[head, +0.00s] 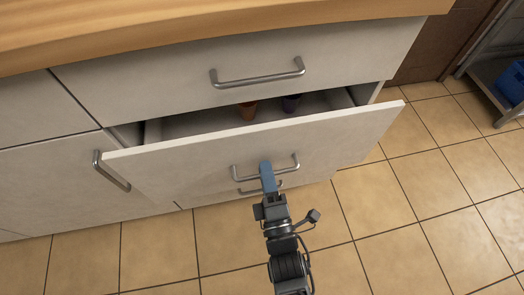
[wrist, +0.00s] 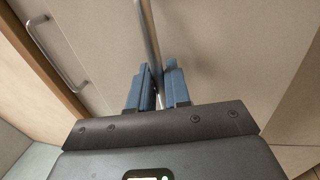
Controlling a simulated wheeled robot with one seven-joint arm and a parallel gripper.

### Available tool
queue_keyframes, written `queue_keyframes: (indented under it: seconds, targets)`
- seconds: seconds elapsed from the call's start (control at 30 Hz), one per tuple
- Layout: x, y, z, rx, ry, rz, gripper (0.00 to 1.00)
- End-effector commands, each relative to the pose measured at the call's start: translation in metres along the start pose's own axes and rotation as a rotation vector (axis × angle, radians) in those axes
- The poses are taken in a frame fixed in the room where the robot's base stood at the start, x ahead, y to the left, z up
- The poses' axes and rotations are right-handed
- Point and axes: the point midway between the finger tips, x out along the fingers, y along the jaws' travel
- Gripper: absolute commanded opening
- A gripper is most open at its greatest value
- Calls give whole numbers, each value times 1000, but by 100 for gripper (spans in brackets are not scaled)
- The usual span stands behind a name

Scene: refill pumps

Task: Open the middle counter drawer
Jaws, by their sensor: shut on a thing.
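The middle counter drawer (head: 215,152) is pulled partway out below the closed top drawer in the head view. Its inside shows as a gap behind the front panel. My gripper (head: 267,170) is shut on the metal bar handle (head: 290,167) of this drawer, near the handle's middle. In the wrist view the blue fingers of my gripper (wrist: 158,85) stand on either side of the handle bar (wrist: 150,40).
The closed top drawer (head: 180,75) has its own bar handle (head: 258,78). A wooden worktop (head: 200,25) overhangs it. A cabinet door with a handle (head: 113,172) is at left. A metal rack with a blue bin (head: 512,82) stands at right. The tiled floor in front is clear.

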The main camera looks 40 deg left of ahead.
Motion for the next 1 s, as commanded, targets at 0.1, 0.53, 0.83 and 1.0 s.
queue_keyframes:
  seconds: [0.1,0.53,0.83,1.0]
  targets:
    - [-36,8,1,1,-4,-6,0]
    - [-154,30,0,0,-2,-5,0]
    - [-225,44,0,0,-1,-6,0]
    - [-252,49,0,0,-1,-3,0]
